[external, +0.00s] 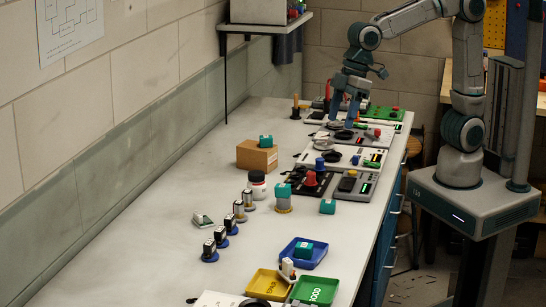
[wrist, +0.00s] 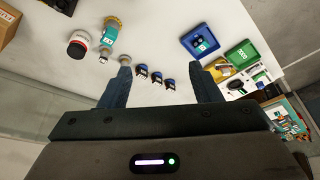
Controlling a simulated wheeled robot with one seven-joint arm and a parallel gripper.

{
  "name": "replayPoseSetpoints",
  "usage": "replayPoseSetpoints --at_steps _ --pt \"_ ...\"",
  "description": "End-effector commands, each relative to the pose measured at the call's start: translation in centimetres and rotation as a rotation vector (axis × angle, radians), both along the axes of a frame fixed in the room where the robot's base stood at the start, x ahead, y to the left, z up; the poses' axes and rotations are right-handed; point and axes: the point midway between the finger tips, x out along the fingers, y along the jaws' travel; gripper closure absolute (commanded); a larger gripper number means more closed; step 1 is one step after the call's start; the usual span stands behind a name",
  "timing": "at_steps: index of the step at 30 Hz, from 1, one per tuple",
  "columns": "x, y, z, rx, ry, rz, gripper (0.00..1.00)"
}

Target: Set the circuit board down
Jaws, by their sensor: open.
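A small flat green and pale piece (external: 202,219), which looks like the circuit board, lies on the bench near the wall side in the external view. I cannot make it out in the wrist view. My gripper (external: 344,112) points down at the far part of the bench in the external view, well away from that piece. In the wrist view my gripper (wrist: 166,75) has its two blue fingers wide apart with nothing held between them; bench top and small blue-based parts show beyond.
A cardboard box (external: 257,156), white jar (external: 257,186) and several blue-based parts (external: 222,237) stand on the bench (external: 150,235). Blue (external: 317,255), yellow (external: 262,283) and green (external: 316,291) trays are at the near end. Test panels (external: 350,158) crowd the far right. The left-middle bench is clear.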

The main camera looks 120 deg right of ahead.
Motion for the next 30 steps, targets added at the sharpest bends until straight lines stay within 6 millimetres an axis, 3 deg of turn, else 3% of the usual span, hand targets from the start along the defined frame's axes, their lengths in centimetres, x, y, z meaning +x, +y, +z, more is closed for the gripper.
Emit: replayPoseSetpoints --at_steps 1,6,12,18,30 --pt "-2.5 0.8 0.1 -0.003 0.001 0.005 0.43" --pt "-9.9 2.5 -1.1 -0.009 0.013 0.008 0.43" --pt "-16.3 3.5 -3.3 -0.017 0.025 0.008 0.43" --pt "-18.8 3.6 -4.5 -0.022 0.031 0.008 0.43" --pt "-18.9 3.7 -4.6 -0.022 0.033 0.007 0.43"
